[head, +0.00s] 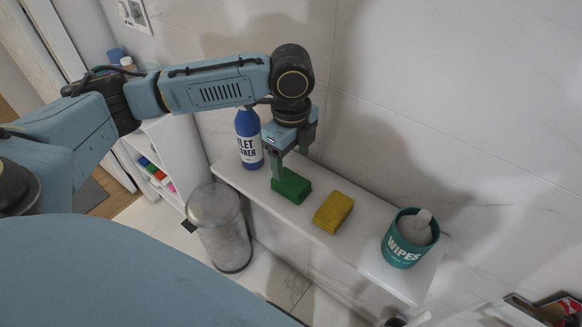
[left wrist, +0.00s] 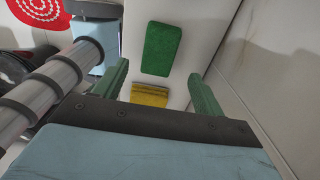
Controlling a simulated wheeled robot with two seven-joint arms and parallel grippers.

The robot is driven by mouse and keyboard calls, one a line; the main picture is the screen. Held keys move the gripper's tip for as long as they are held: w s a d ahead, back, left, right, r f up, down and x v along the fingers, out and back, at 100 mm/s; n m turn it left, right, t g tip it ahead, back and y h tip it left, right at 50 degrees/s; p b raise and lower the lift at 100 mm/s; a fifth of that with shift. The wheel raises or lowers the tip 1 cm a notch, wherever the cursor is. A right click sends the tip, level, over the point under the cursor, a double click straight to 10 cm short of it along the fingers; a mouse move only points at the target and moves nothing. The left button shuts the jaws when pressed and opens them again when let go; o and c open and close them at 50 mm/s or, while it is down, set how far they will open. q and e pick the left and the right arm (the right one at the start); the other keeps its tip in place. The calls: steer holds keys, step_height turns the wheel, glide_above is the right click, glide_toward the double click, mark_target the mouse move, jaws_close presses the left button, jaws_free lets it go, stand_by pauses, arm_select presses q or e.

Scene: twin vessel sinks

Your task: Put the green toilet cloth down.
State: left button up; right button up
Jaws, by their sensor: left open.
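The green toilet cloth (head: 291,187) is a folded green block lying on the white shelf (head: 360,242). My left gripper (head: 290,166) is just above and beside the cloth in the head view, pointing down. Its jaws are open. In the left wrist view, the green cloth (left wrist: 161,49) lies on the shelf beyond the two green fingertips (left wrist: 160,88), with nothing held between them. My right gripper is not in view.
A yellow cloth (head: 333,212) lies right of the green one. A blue toilet cleaner bottle (head: 249,139) stands to the left, and a teal wipes tub (head: 408,240) to the right. A metal bin (head: 219,228) stands on the floor. The wall (head: 440,90) is close behind the shelf.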

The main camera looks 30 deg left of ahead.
mark_target(291, 180)
arm_select(q)
step_height(291, 180, up, 6)
steer(key=shift+f+p, duration=0.1)
steer(key=shift+p, duration=0.25)
stand_by(0.4)
